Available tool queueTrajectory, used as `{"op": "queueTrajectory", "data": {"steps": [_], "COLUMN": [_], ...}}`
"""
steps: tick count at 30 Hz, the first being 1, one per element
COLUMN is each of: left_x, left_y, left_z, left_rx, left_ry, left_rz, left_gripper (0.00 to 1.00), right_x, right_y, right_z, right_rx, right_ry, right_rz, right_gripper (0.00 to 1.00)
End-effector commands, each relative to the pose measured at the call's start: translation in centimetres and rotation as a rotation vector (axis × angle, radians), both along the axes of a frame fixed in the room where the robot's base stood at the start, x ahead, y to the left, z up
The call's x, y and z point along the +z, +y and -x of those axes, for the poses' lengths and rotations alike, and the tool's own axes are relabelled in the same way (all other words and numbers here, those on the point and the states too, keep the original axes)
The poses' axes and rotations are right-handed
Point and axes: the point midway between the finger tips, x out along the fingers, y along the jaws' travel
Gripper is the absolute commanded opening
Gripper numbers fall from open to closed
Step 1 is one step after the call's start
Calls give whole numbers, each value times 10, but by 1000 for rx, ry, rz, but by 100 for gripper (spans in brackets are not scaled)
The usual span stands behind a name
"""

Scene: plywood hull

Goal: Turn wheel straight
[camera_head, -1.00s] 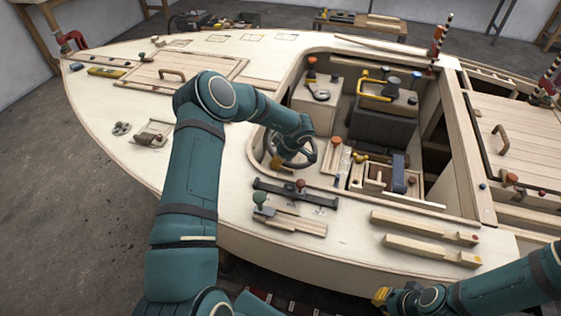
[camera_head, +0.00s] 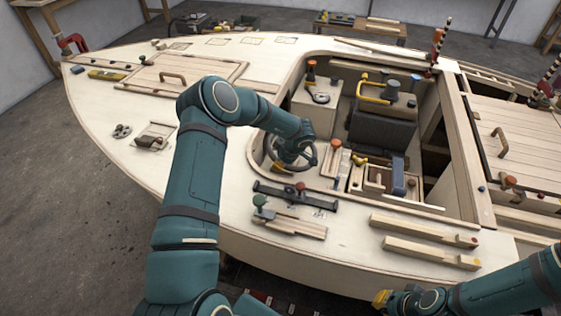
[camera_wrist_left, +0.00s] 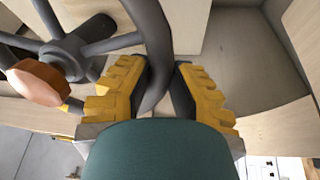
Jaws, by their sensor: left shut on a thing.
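The dark grey steering wheel (camera_head: 315,160) is mounted in the cockpit opening of the plywood hull. My left arm reaches over it and hides part of its rim and hub. In the left wrist view the yellow fingers of my left gripper (camera_wrist_left: 160,72) stand on either side of the curved wheel rim (camera_wrist_left: 156,38), shut on it. The spokes and hub with an orange-brown knob (camera_wrist_left: 38,83) are on the left there. My right gripper (camera_head: 382,298) is at the bottom right, near the hull's front edge, apart from the wheel. Its fingers are too small and partly hidden to read.
A black bar (camera_head: 285,193) and a green-knobbed wooden block (camera_head: 285,226) lie on the deck in front of the wheel. Two wooden strips (camera_head: 425,229) lie to the right. A dark seat block (camera_head: 382,130) stands right of the wheel inside the cockpit.

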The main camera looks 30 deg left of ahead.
Motion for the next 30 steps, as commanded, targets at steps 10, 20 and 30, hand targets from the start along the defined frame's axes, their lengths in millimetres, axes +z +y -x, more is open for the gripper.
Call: {"op": "queueTrajectory", "data": {"steps": [10,20,30], "left_x": [-6,-17,-22], "left_y": [-21,-42,-54], "left_z": [-2,-11,-19], "left_rx": [212,466,629], "left_ry": [-63,-142,-193], "left_rz": [-15,-34,-45], "left_gripper": [0,0,0], "right_x": [27,35,34], "right_y": [0,0,0], "right_z": [2,-2,-2], "right_rx": [0,-8,-8], "right_ry": [5,-3,-3], "right_rz": [-1,1,1], "right_gripper": [0,0,0]}}
